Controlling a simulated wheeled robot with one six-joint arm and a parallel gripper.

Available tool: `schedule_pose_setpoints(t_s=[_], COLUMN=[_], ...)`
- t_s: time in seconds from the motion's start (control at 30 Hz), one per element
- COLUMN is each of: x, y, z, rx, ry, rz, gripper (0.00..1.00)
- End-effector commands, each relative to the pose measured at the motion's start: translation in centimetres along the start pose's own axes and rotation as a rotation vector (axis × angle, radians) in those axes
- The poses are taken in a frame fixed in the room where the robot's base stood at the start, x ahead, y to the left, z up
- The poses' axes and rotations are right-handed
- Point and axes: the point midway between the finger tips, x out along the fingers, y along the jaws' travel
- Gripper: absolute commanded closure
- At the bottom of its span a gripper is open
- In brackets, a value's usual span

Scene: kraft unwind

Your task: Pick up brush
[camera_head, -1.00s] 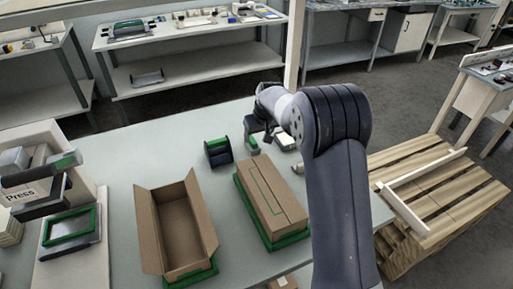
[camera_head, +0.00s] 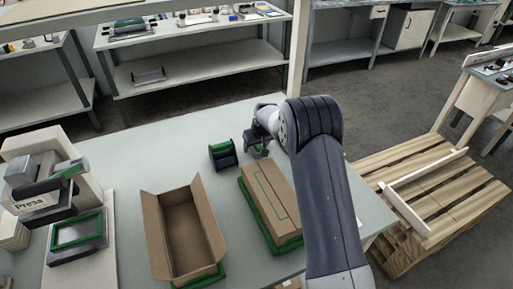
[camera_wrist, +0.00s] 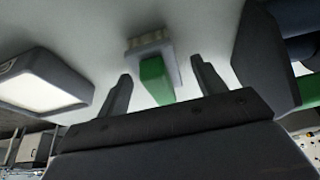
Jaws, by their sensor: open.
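The brush (camera_wrist: 157,80) lies on the table in the wrist view, with a green handle and a pale bristle head on a grey block. The green handle end points toward my gripper (camera_wrist: 162,90), whose two dark fingers are open on either side of it, without visible contact. In the head view my gripper (camera_head: 259,150) is low over the far part of the table, beside a green and black holder. The brush is mostly hidden behind my gripper there.
The green and black holder (camera_head: 223,155) stands just left of my gripper. A closed carton (camera_head: 270,203) on a green tray and an open carton (camera_head: 183,235) stand nearer. A white-topped block (camera_wrist: 42,80) lies left in the wrist view. A press (camera_head: 45,190) stands far left.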

Motion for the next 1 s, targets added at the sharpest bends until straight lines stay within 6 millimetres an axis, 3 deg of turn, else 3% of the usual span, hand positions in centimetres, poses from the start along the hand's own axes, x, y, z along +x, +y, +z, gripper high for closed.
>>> schedule_pose_setpoints(t_s=[0.63,0.87,1.0], x=[0.0,-0.1,-1.2], y=[0.0,0.0,0.0], z=[0.0,-0.1,-0.6], rx=[0.0,0.0,0.0], ry=[0.0,0.001,0.003], rz=[0.0,0.0,0.0], gripper=[0.84,0.84,0.84])
